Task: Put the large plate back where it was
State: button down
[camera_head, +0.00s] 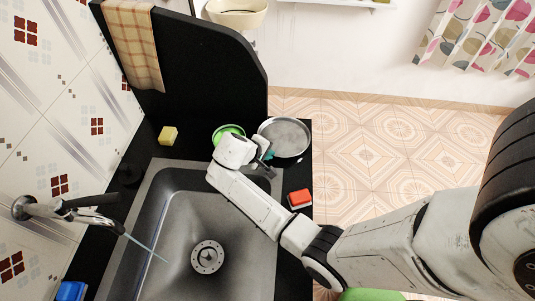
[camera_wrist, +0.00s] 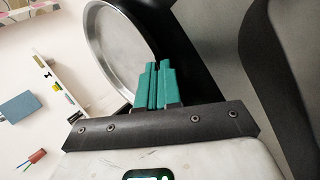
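The large plate (camera_head: 285,135), a round grey metal dish, is at the far right end of the black counter, beyond the sink. It also shows in the wrist view (camera_wrist: 118,45), its face turned partly sideways. My gripper (camera_head: 268,153) is at the plate's near left edge. In the wrist view its teal fingers (camera_wrist: 157,65) are close together with a narrow gap, at the plate's rim; they appear shut on it. The fingers hide that part of the rim. A smaller green dish (camera_head: 229,130) is just left of the plate, partly behind my wrist.
The grey sink (camera_head: 180,235) is in front, with a tap (camera_head: 75,212) on its left. A yellow sponge (camera_head: 168,136) and a red item (camera_head: 300,199) are on the counter. A tall black panel (camera_head: 205,75) stands behind. Open tiled floor (camera_head: 400,150) is to the right.

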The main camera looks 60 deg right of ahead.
jog(key=shift+f, duration=0.5)
jog(key=c, duration=1.6)
grip_release()
jog(key=shift+f, duration=0.15)
